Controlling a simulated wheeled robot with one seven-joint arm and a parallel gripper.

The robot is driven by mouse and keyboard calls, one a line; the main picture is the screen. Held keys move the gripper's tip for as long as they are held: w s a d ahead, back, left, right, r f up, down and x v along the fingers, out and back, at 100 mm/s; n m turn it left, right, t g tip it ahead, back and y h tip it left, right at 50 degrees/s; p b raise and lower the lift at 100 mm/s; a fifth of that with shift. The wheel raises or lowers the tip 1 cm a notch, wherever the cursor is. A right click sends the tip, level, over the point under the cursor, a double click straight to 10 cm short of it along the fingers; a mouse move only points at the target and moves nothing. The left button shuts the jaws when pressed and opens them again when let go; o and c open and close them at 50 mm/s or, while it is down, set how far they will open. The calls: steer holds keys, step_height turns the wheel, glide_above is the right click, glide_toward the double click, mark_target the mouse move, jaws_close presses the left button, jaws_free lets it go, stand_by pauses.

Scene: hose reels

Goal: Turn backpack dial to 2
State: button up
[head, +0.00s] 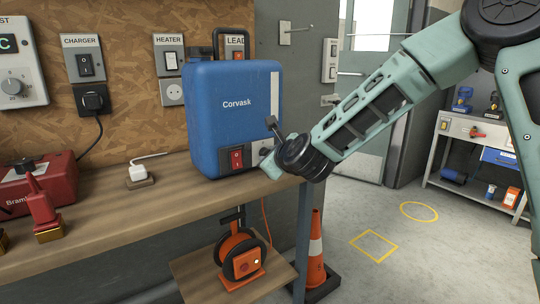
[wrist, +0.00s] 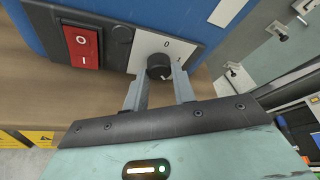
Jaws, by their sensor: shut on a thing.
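The backpack (head: 225,115) is a blue boxy unit marked Corvask, standing upright on the wooden bench. Its lower front has a dark panel with a red switch (wrist: 82,46) and a pale dial plate (wrist: 150,46). The dial's black knob (wrist: 159,66) is in the wrist view; a 0 shows above it and another mark to the right. The knob's pointer is not clear. My gripper (wrist: 159,80) has a finger on each side of the knob and is shut on it. In the head view my gripper (head: 270,165) hides most of the dial.
The bench (head: 130,212) also holds a red unit (head: 45,185) and a white plug (head: 138,173). Below are an orange reel (head: 240,262) and a traffic cone (head: 316,250). Wall switches line the back. The floor at the right is open.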

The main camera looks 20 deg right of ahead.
steer(key=shift+d+m+y, duration=0.1)
steer(key=shift+m+y, duration=0.2)
steer(key=shift+m, duration=0.1)
stand_by(0.4)
steer(key=o, duration=1)
